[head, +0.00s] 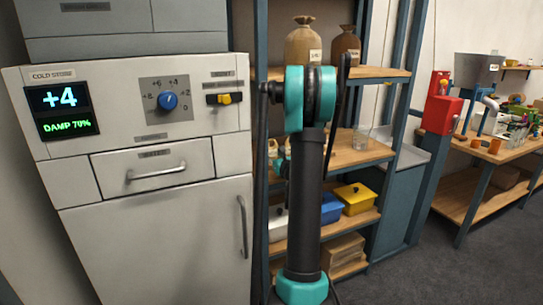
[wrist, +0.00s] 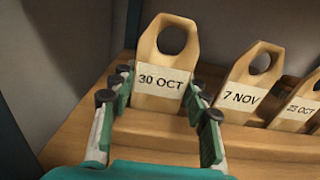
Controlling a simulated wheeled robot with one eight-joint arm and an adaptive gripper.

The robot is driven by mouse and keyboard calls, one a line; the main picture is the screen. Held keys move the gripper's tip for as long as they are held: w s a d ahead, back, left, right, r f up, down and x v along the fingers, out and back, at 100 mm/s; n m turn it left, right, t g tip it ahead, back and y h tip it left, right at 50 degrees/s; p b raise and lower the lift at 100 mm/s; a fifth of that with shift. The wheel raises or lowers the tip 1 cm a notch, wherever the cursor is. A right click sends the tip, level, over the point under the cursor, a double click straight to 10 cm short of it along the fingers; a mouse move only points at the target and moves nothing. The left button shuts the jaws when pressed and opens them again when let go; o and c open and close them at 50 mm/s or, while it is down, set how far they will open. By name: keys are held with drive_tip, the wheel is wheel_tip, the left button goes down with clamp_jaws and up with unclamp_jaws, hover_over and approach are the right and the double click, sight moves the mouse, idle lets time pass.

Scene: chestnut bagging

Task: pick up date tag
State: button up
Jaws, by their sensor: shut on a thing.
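In the wrist view a wooden date tag reading "30 OCT" (wrist: 163,80) stands upright in a wooden rack (wrist: 255,142). It has a round hole near its top and a white label. My gripper (wrist: 158,85) has its green-padded fingers on either side of this tag, shut on it around the label. A "7 NOV" tag (wrist: 241,97) and a "23 OCT" tag (wrist: 300,108) stand to its right, apart from my fingers. In the head view my arm stands in front of the shelves, and neither my fingers nor the tags can be made out.
In the head view a cold store cabinet (head: 150,230) stands at the left. The shelf unit (head: 365,73) behind my arm holds sacks (head: 303,46), a blue bin (head: 331,209) and a yellow bin (head: 355,197). A workbench (head: 470,200) stands at the right, with open floor before it.

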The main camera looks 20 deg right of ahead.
drive_tip(key=shift+r, duration=0.1)
drive_tip(key=shift+r, duration=4.9)
drive_tip(key=shift+c, duration=0.2)
drive_tip(key=shift+s, duration=0.1)
drive_tip(key=s, duration=2.4)
drive_tip(key=shift+s+d, duration=0.25)
drive_tip(key=shift+d, duration=0.15)
drive_tip(key=shift+w+d, duration=0.1)
